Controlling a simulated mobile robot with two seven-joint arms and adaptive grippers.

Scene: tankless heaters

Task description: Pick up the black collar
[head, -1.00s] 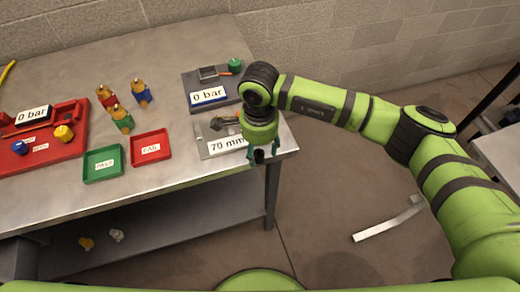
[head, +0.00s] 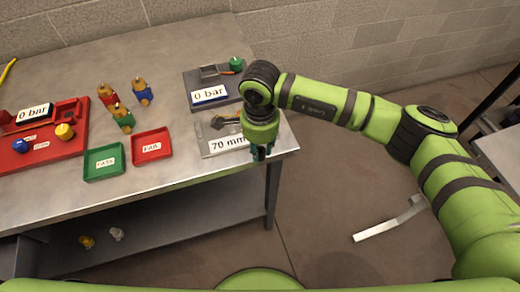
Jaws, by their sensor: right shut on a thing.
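My right gripper (head: 260,153) points down at the right front corner of the metal table, beside the 70 mm plate. My left gripper is not in view.
The 70 mm plate (head: 218,145) holds a grey tool. Behind it is a 0 bar gauge station (head: 208,93). Green (head: 104,162) and red (head: 150,146) trays, several coloured fittings and a red fixture (head: 45,155) stand leftward. The table's right edge is close to the gripper.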

